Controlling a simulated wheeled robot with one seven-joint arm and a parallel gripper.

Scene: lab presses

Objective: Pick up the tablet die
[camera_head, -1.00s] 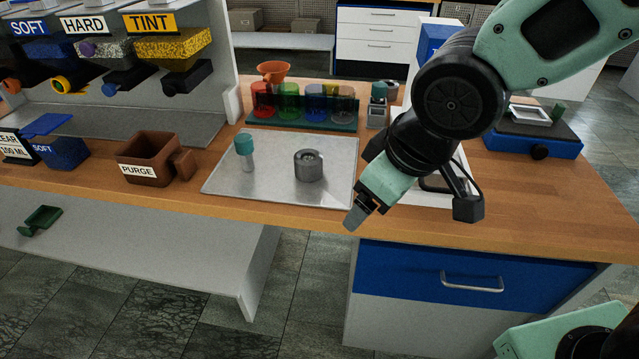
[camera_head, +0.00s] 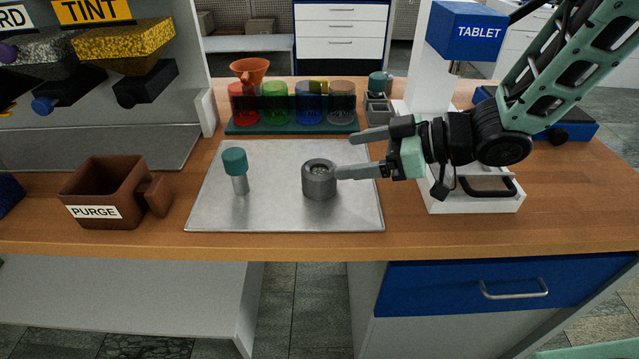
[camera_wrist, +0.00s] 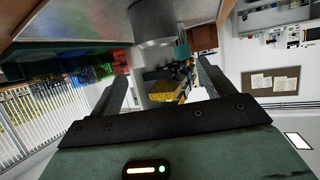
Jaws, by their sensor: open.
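The tablet die is most likely the short grey metal cylinder (camera_head: 319,183) with a recessed top, upright on the metal tray (camera_head: 285,218). In the wrist view the grey cylinder (camera_wrist: 151,22) shows at the top edge, partly cut off, ahead of the fingers. My gripper (camera_head: 346,156) is open and empty, just right of the cylinder, with its fingers pointing left towards it. The lower finger's tip appears close to the cylinder's right side; I cannot tell whether they touch. In the wrist view my gripper (camera_wrist: 164,70) has both fingers spread apart.
A teal-capped pin (camera_head: 236,170) stands on the tray's left. A brown PURGE bin (camera_head: 105,190) is further left. A rack (camera_head: 290,128) of coloured cups is behind, with an orange funnel (camera_head: 249,70). The white and blue TABLET press (camera_head: 470,30) stands behind my arm.

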